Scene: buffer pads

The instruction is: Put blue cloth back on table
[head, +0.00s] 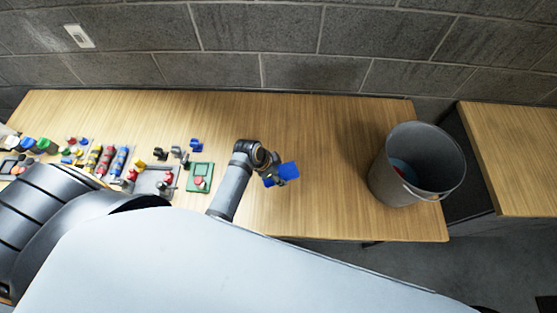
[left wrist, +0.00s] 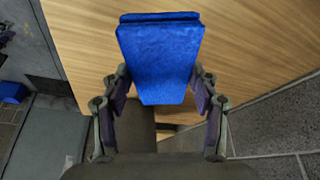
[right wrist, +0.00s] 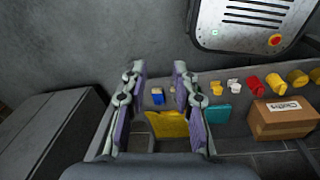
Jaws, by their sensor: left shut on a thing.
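The blue cloth (head: 290,170) is a folded, flat rectangular pad. My left gripper (head: 273,176) is shut on it, over the middle of the wooden table (head: 320,205). In the left wrist view the cloth (left wrist: 160,52) sticks out between the two fingers (left wrist: 162,88), with wood surface behind it. I cannot tell whether the cloth touches the table. My right gripper (right wrist: 157,85) is open and empty in the right wrist view, away from the table top; it is not in the head view.
A grey bucket (head: 396,190) stands at the table's right end with something blue and red inside. A green board (head: 200,177) and several small coloured parts lie left of the left gripper. The right wrist view shows a cardboard box (right wrist: 280,118) and a yellow cloth-like thing (right wrist: 168,125).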

